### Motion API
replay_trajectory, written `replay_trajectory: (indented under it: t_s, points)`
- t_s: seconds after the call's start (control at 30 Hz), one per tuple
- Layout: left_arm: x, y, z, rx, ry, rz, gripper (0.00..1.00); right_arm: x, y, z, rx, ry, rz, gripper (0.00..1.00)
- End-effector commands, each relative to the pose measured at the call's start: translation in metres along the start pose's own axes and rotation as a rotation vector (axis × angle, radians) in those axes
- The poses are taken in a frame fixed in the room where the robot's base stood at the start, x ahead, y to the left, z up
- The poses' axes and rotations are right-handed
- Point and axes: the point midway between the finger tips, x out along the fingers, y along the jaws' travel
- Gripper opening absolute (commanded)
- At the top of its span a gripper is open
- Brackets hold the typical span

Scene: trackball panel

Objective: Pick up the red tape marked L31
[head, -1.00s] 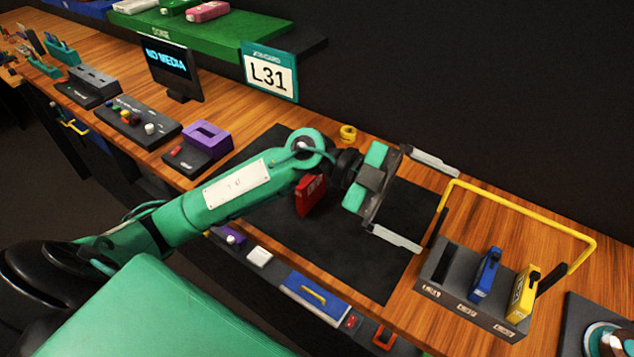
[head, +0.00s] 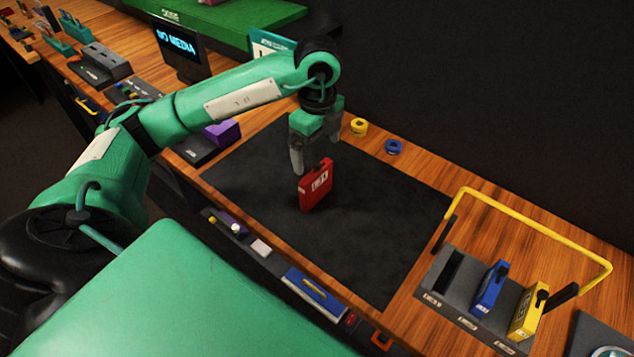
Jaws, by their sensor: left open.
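The red tape (head: 316,188) stands upright on the black mat (head: 372,225), with a white label too small to read. My left gripper (head: 313,160) is open and points down just above and behind the tape. Nothing is held. The L31 sign (head: 270,44) is mostly hidden behind my left arm. My right gripper is not in view.
A rack (head: 462,297) at the right holds a blue tape (head: 489,287) and a yellow tape (head: 527,311); its left slot is empty. A yellow rail (head: 535,222) rises behind it. Yellow (head: 359,127) and blue (head: 393,147) rolls lie behind the mat. The mat's right part is clear.

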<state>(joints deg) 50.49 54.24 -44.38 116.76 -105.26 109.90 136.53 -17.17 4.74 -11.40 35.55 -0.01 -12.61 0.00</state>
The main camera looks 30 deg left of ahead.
Motion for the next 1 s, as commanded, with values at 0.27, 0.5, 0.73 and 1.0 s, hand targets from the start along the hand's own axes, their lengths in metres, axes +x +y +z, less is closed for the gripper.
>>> replay_trajectory:
  t_s: [0.27, 0.5, 0.73, 1.0]
  points:
    - [0.041, 0.000, 0.000, 0.001, 0.002, 0.001, 1.00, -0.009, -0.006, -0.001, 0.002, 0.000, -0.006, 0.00]
    - [0.060, 0.000, 0.003, 0.001, 0.002, 0.004, 1.00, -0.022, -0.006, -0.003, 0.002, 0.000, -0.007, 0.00]
    - [0.092, -0.002, 0.005, 0.001, 0.003, 0.002, 1.00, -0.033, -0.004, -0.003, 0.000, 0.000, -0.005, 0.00]
    - [0.098, -0.002, 0.004, 0.003, 0.004, -0.002, 1.00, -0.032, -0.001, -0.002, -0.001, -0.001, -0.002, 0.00]
